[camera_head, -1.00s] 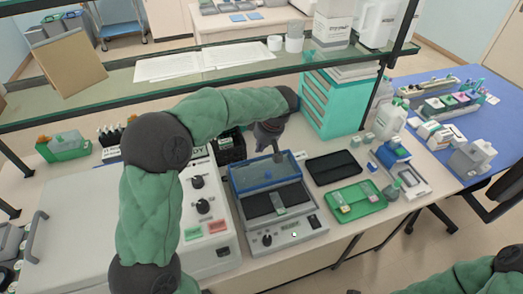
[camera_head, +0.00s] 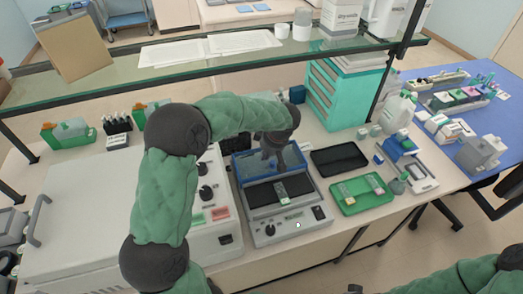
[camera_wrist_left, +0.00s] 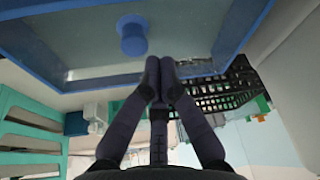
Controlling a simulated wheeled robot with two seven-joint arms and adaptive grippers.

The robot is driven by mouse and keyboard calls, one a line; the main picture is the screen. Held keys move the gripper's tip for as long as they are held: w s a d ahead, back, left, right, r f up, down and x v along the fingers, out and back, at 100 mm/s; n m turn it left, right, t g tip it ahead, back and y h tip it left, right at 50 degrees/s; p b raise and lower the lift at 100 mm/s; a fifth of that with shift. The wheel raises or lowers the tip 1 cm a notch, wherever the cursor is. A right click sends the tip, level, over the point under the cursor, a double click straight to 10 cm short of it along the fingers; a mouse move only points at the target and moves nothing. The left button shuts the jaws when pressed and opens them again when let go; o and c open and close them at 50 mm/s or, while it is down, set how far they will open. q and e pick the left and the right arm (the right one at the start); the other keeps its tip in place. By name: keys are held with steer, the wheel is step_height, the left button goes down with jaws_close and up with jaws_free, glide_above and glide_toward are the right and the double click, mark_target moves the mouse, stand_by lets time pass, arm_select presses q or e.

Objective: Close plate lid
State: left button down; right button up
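The plate is a grey slide-warming device (camera_head: 270,233) with a dark heating surface and a slide (camera_head: 283,190) lying on it. Its lid (camera_head: 238,171), a blue frame with a clear panel, stands raised at the back of the plate. In the left wrist view the lid (camera_wrist_left: 60,45) fills the top, with a round blue knob (camera_wrist_left: 132,35) on its panel. My left gripper (camera_wrist_left: 160,65) has its fingers together and empty, close to the lid's edge; contact is unclear. In the head view it hangs over the lid (camera_head: 272,160).
A black tray (camera_head: 338,159) and a green tray (camera_head: 350,206) with slides lie right of the device. A white device with knobs (camera_head: 212,215) stands close on the left. A teal drawer cabinet (camera_head: 338,95) and the glass shelf (camera_head: 150,85) are behind.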

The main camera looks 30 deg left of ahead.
arm_select(q)
steer(key=shift+d, duration=0.2)
steer(key=s+d+b, duration=0.1)
steer(key=s+d, duration=0.1)
steer(key=d, duration=0.1)
steer(key=s+d+b, duration=0.2)
steer(key=s+d, duration=0.1)
steer(key=s+d+b, duration=0.1)
steer(key=s+d, duration=0.2)
steer(key=shift+d+b, duration=0.3)
steer(key=shift+b, duration=0.05)
steer(key=shift+s+d, duration=0.4)
steer(key=shift+s, duration=0.05)
steer(key=shift+a, duration=0.15)
steer(key=shift+w+a, duration=0.2)
steer(key=shift+a, duration=0.05)
steer(key=a, duration=0.3)
steer(key=shift+w+r+b, duration=0.3)
steer(key=shift+b, duration=0.1)
steer(key=p+v, duration=0.2)
steer(key=v, duration=0.7)
